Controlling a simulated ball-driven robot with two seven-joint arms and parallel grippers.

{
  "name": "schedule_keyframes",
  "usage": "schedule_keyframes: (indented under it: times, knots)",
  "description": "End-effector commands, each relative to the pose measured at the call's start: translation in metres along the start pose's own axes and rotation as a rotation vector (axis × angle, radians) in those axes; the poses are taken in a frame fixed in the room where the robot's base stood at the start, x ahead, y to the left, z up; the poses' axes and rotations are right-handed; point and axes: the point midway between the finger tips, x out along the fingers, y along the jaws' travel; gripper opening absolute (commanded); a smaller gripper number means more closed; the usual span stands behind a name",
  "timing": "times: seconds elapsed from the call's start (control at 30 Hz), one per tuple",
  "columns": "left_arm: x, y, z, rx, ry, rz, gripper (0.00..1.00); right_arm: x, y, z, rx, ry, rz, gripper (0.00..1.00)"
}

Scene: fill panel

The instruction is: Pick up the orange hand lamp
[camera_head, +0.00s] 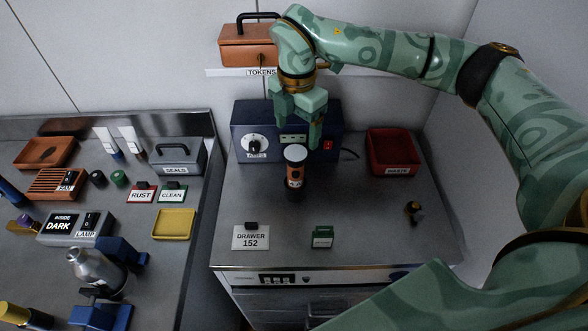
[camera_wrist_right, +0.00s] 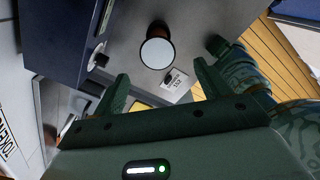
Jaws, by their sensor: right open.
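The orange hand lamp (camera_head: 294,178) stands upright on the grey cabinet top, with a black lower part and a pale round head on top. In the right wrist view the lamp's round white face (camera_wrist_right: 157,53) shows beyond the fingertips, roughly between them. My right gripper (camera_head: 298,135) is above and slightly behind the lamp in the head view, pointing down. Its two fingers (camera_wrist_right: 160,72) are apart with nothing between them, and I see no contact with the lamp. My left gripper is not in view.
A dark blue box with dials (camera_head: 248,165) stands behind the lamp. A red waste bin (camera_head: 392,168) is at right. A drawer sign (camera_head: 250,243) and a small green block (camera_head: 322,242) are in front. An orange token box (camera_head: 235,50) sits on the shelf above.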

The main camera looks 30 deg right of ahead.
Motion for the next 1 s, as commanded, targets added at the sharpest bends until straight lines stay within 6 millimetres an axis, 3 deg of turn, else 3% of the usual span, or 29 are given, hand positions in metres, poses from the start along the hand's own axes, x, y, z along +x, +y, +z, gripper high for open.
schedule_keyframes:
  times: [0.1, 0.43, 0.63, 0.93, 0.97, 1.0]
  knots:
    - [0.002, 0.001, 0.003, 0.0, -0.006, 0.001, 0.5, 0.029, -0.001, -0.001, 0.0, 0.002, -0.003, 0.75]
    - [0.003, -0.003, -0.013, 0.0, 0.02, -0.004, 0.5, 0.064, 0.001, -0.001, -0.001, 0.002, -0.001, 0.75]
    - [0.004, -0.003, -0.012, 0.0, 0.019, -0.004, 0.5, 0.097, 0.002, 0.0, 0.0, 0.002, -0.001, 0.75]
    - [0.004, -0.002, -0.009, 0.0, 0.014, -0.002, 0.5, 0.105, 0.002, 0.0, -0.002, 0.002, 0.001, 0.75]
    - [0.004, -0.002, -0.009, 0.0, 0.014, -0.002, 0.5, 0.105, 0.002, 0.0, -0.002, 0.002, 0.001, 0.73]
    - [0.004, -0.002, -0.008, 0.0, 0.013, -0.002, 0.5, 0.105, 0.002, 0.0, -0.002, 0.002, 0.001, 0.62]
